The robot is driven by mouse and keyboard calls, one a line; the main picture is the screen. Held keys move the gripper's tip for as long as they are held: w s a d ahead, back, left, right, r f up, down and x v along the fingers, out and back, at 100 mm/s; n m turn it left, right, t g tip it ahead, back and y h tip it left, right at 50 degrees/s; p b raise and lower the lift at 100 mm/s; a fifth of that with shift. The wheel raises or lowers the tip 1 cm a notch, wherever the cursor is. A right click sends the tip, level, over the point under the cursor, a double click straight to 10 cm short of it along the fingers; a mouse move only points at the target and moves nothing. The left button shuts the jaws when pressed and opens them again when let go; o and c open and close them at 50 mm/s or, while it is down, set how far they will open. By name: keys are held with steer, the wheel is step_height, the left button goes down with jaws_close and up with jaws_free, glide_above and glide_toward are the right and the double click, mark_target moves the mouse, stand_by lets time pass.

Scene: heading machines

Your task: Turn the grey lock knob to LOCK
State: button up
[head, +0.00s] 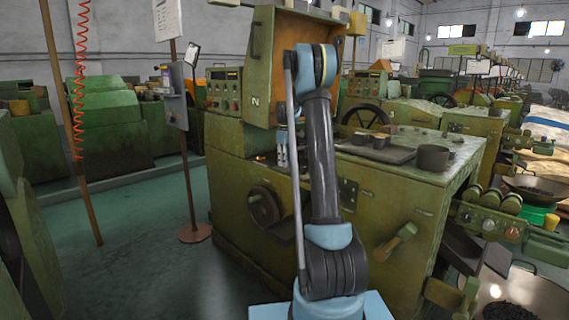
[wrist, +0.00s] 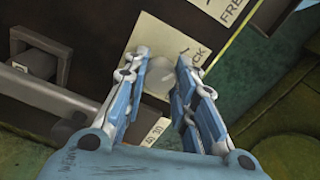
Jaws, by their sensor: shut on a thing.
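In the wrist view, the pale grey lock knob (wrist: 157,74) sits between the two fingers of my gripper (wrist: 160,62). The fingers are closed in on it from both sides and cover part of it. Behind it is a pale label plate (wrist: 150,38) with LOCK printed to the right of the knob. FREE stands further up and right, near the picture's top edge. Which way the knob points is too blurred to tell. In the head view I cannot make out the knob, and my arm covers part of the green machine (head: 390,205).
In the wrist view, a grey bar (wrist: 50,97) runs to the left of my gripper. In the head view, a handwheel (head: 264,206) and a lever (head: 395,243) stick out of the machine's front. A stand (head: 194,232) is at the left, with open floor (head: 150,270) before it.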

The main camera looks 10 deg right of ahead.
steer(key=shift+w, duration=0.15)
steer(key=o, duration=1.1)
step_height(320, 180, up, 12)
steer(key=shift+f, duration=0.1)
